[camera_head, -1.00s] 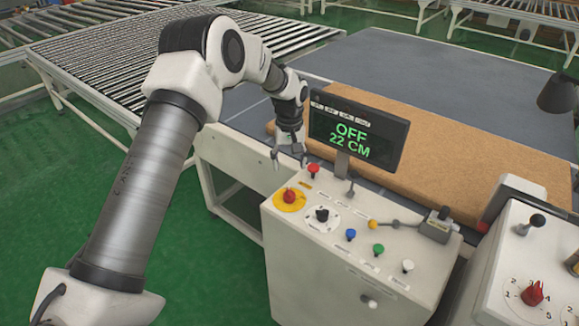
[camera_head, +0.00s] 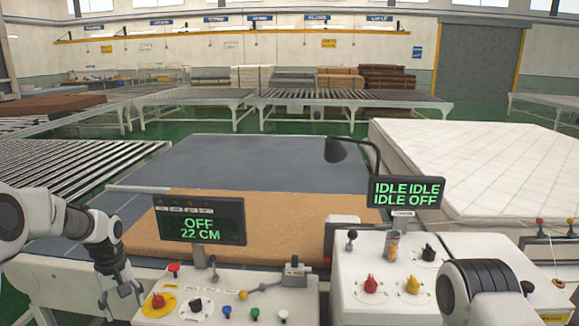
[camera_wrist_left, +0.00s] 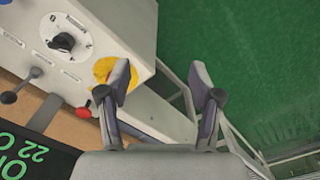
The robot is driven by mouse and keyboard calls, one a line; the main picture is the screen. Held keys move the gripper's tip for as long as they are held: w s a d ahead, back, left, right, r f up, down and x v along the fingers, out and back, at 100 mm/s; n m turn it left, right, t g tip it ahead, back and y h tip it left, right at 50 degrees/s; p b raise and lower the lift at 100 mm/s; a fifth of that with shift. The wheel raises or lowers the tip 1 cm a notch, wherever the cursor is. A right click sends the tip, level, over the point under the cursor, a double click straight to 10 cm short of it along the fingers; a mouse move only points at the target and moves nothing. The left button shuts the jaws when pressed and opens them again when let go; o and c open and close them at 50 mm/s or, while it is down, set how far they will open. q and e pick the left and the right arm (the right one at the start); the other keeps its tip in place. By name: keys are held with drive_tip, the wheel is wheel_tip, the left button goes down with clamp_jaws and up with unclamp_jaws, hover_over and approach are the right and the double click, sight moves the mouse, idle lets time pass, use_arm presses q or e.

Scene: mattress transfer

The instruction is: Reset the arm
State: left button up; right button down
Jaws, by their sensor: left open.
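My left gripper (camera_head: 122,298) is at the lower left of the head view, just left of the left control console (camera_head: 190,315). Its two fingers are spread and empty. They also show in the left wrist view (camera_wrist_left: 160,88), with one finger overlapping the yellow disc (camera_wrist_left: 103,70) on the console and the other over green floor. A screen (camera_head: 199,221) on this console reads OFF, 22 CM. Part of my right arm (camera_head: 482,290) shows at the lower right, and its gripper is out of view.
A brown slab (camera_head: 285,205) lies on the grey table (camera_head: 235,160) behind the console. A second console (camera_head: 345,290) stands to its right, with a screen (camera_head: 406,192) reading IDLE and OFF. A white quilted mattress (camera_head: 500,160) is at right. Roller conveyors (camera_head: 60,170) are at left.

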use_arm(q)
drive_tip(key=s+d+f+m+g+b, duration=0.15)
drive_tip(key=s+d+f, duration=0.25)
drive_tip(key=s+f, duration=0.7)
drive_tip(key=s+d+f+m+g+b, duration=0.1)
drive_tip(key=s+d+f+g+b, duration=0.3)
drive_tip(key=s+f, duration=0.75)
drive_tip(key=s+d+f+m+t, duration=0.2)
drive_tip(key=s+d+f, duration=0.1)
drive_tip(key=s, duration=0.4)
drive_tip(key=s+d+f+m+t+b, duration=0.1)
drive_tip(key=s+d+f+m+t, duration=0.2)
drive_tip(key=s, duration=0.5)
drive_tip(key=shift+f, duration=0.8)
use_arm(e)
wheel_tip(320, 180, down, 7)
drive_tip(key=shift+r, duration=0.15)
use_arm(q)
drive_tip(key=shift+d+t, duration=0.1)
drive_tip(key=shift+t, duration=0.15)
use_arm(e)
drive_tip(key=shift+s, duration=0.15)
